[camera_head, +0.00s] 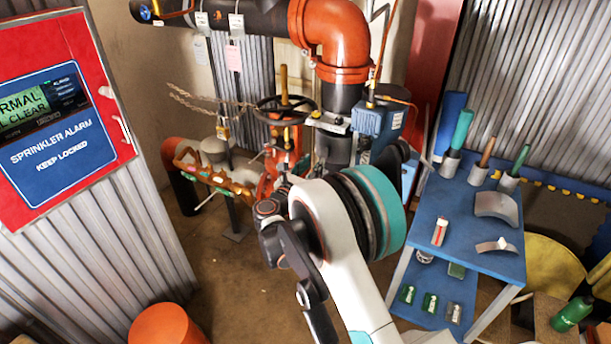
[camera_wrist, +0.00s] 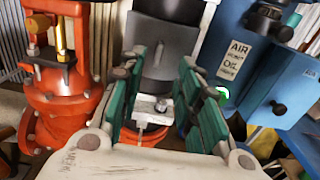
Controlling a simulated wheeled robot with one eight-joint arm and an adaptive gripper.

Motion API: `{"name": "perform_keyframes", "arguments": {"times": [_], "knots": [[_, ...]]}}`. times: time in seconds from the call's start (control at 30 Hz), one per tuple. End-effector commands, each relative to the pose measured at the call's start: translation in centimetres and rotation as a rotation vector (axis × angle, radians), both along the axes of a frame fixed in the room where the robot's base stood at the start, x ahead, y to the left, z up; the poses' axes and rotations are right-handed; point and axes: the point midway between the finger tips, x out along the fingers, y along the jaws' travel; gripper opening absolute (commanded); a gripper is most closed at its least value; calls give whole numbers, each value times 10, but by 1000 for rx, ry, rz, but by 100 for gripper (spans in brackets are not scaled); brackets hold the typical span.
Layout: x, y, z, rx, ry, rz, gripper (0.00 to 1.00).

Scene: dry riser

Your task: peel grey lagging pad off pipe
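A curved grey pad (camera_wrist: 165,45), which looks like the lagging pad, covers the front of the upright pipe in the wrist view. A pale metal block with a bolt shows low on it. My gripper (camera_wrist: 163,78) is open, with its green-padded fingers to the left and right of the pad's lower part. I cannot tell whether they touch it. In the head view the dark upright pipe (camera_head: 340,148) stands below the orange elbow, and my arm hides its lower part and my fingers.
An orange valve (camera_wrist: 68,100) stands close left of my gripper. A blue box (camera_wrist: 262,65) stands close right. A blue trolley (camera_head: 455,225) at the right carries tools and curved grey pieces. A red alarm panel (camera_head: 60,105) is at the left. Brown floor lies between.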

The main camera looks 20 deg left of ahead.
Motion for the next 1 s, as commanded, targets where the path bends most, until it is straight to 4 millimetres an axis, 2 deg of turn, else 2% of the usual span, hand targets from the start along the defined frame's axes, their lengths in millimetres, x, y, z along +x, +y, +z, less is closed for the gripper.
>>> {"name": "perform_keyframes", "arguments": {"times": [0.3, 0.5, 0.7, 1.0], "knots": [[58, -5, -3, 1, 1, -2, 32], [85, -7, -2, 1, 1, -1, 32], [97, -8, -1, 1, 1, 0, 32], [98, -8, 0, 1, 1, 0, 32]]}}
